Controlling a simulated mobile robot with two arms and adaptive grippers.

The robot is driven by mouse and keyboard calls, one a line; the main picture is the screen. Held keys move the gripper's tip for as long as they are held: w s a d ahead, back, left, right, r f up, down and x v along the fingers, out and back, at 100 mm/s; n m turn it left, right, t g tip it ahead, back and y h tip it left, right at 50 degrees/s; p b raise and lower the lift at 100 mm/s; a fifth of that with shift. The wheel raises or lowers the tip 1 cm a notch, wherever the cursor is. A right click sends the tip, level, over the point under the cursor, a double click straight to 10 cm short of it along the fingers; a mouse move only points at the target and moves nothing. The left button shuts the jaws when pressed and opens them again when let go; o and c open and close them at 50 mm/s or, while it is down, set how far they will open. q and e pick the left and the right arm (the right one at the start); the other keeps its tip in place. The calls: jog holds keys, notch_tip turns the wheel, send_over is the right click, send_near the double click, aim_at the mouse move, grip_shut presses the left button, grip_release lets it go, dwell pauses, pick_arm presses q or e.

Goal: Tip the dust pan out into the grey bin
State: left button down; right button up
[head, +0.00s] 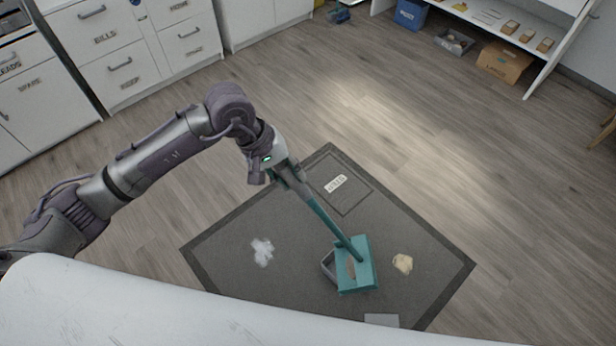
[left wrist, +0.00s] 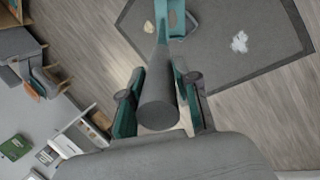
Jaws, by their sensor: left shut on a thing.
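The teal dust pan (head: 355,278) with a long handle (head: 325,220) is low over or on the dark mat; I cannot tell if it touches. A small brown patch shows in its middle, and a grey edge shows at its left side. My left gripper (head: 288,172) is shut on the upper part of the handle. In the left wrist view the grey handle end (left wrist: 158,108) lies between the fingers, with the teal pan (left wrist: 178,20) beyond. I cannot make out a grey bin for certain; a small grey container (head: 455,42) stands by the shelf. My right gripper is not in view.
The dark mat (head: 225,235) carries a white dust patch (head: 262,251), a beige clump (head: 402,263) and a labelled outlined square (head: 347,196). A blue bin (head: 411,13) and cardboard box (head: 505,62) stand by the shelf. Wood floor between is clear.

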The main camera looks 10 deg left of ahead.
pick_arm(q)
jog(key=w+d+f+n+t, duration=0.1)
jog(key=w+d+f, duration=0.2)
jog(key=d, duration=0.1)
jog(key=shift+f+n, duration=0.3)
jog(key=shift+f, duration=0.1)
jog(key=shift+s+a, duration=0.1)
jog(key=shift+a, duration=0.05)
jog(key=s+a+f, duration=0.1)
jog(key=s+a, duration=0.1)
jog(key=a, duration=0.3)
jog(key=shift+s+a+h, duration=0.25)
jog(key=shift+h, duration=0.15)
dwell(0.5)
jog(key=shift+f, duration=0.1)
jog(key=shift+a+f, duration=0.15)
dwell(0.8)
jog(key=shift+t+h, duration=0.4)
jog(key=shift+s+a+f+b, duration=0.2)
jog(key=shift+s+a+b, duration=0.05)
jog(key=shift+a+b, duration=0.4)
jog(key=shift+s+a+f+b, duration=0.25)
jog(key=shift+s+a+b, duration=0.05)
jog(key=shift+a+b, duration=0.35)
jog(key=shift+s+a+f+b, duration=0.2)
jog(key=shift+s+a+b, duration=0.05)
jog(key=shift+a+b, duration=0.35)
